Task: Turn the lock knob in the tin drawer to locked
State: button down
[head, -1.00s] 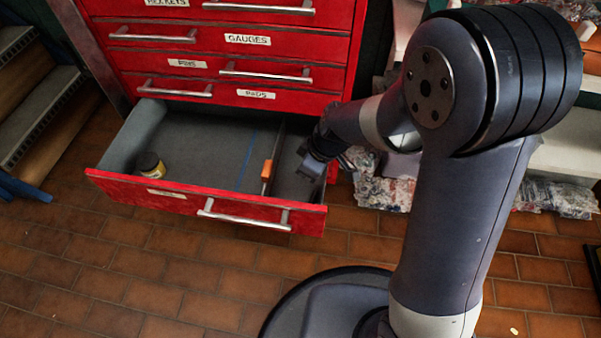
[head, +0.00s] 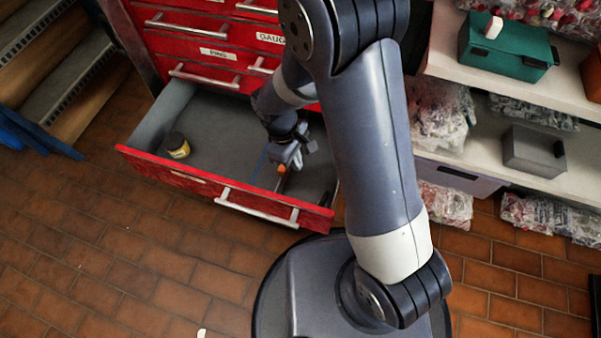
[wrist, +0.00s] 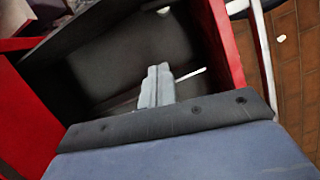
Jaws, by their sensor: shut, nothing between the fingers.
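The open red drawer (head: 175,172) holds a yellow tin with a dark lid (head: 177,145) at its left. A small orange piece (head: 282,169) shows by the divider in the drawer's right part; it may be the lock knob, but its setting cannot be read. My gripper (head: 291,155) is over the drawer, right at the orange piece in the picture and partly covering it. Whether they touch cannot be told. In the wrist view my gripper's fingers (wrist: 158,82) are together and empty, pointing into a dark compartment. The orange piece does not show there.
The red cabinet (head: 190,50) with shut drawers stands behind. At the right, shelves hold a green box (head: 505,50), a grey box (head: 533,150) and bagged items. Steps (head: 40,70) stand at the left.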

jog(key=b+x, duration=0.4)
jog(key=x, duration=0.6)
jog(key=shift+s+f, duration=0.1)
jog(key=shift+f, duration=0.3)
jog(key=shift+s+d+r+b, duration=0.15)
jog(key=shift+s+d, duration=0.15)
jog(key=shift+d, duration=0.3)
jog(key=shift+s+d+r+b, duration=0.1)
jog(key=shift+s+d+b, duration=0.15)
jog(key=shift+d, duration=0.35)
jog(key=shift+s+d+r+b, duration=0.15)
jog(key=shift+s+d, duration=0.2)
jog(key=shift+d, duration=0.2)
jog(key=shift+w+d+m+g+p, duration=0.1)
jog(key=shift+d+m+g+p, duration=0.25)
jog(key=shift+m, duration=0.95)
jog(key=shift+d+m+g+y+p, duration=0.15)
jog(key=shift+d+m+y+p, duration=0.15)
jog(key=shift+m, duration=0.75)
jog(key=shift+d+m+g+y+p, duration=0.15)
jog(key=shift+d+m+y, duration=0.2)
jog(key=shift+m, duration=0.7)
jog(key=shift+d+m, duration=0.1)
jog(key=shift+m, duration=0.2)
